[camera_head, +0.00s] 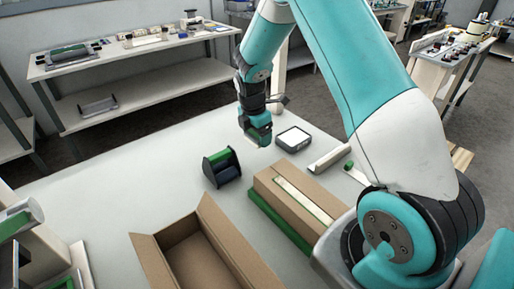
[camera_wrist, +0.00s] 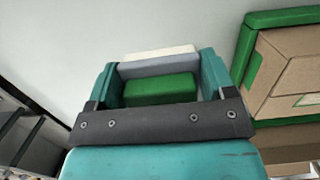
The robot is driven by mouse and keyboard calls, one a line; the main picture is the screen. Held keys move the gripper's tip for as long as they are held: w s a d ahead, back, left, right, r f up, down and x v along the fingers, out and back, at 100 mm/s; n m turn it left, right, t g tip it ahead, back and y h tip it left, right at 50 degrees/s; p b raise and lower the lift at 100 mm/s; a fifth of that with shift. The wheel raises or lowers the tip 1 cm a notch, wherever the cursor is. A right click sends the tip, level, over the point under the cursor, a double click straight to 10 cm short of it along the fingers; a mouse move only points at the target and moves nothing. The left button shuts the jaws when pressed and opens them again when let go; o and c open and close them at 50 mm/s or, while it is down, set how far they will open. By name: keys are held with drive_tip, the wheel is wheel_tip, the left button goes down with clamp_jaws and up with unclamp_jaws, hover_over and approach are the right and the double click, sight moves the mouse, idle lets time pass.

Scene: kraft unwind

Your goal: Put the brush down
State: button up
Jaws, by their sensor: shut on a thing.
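My gripper (camera_head: 257,138) hangs over the far part of the white table in the head view. In the wrist view its two teal fingers (camera_wrist: 160,76) are shut on the brush (camera_wrist: 160,89), which has a green body with a grey band and a pale strip beyond it. In the head view the brush is mostly hidden by the gripper, with only a little green showing there. The brush appears low over the table (camera_head: 130,170); I cannot tell whether it touches it.
A black-and-green holder (camera_head: 221,168) stands left of the gripper, a pale square-topped device (camera_head: 294,139) right. A taped cardboard box (camera_head: 275,190) lies on a green base (camera_head: 277,222). An open cardboard box (camera_head: 151,256) is nearer. The table's left is clear.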

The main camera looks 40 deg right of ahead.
sight(258, 157)
wheel_tip(258, 157, down, 6)
drive_tip(key=shift+f+p, duration=0.25)
drive_tip(key=shift+p, duration=0.15)
drive_tip(key=shift+f, duration=0.1)
drive_tip(key=o, duration=0.9)
drive_tip(key=shift+c, duration=0.2)
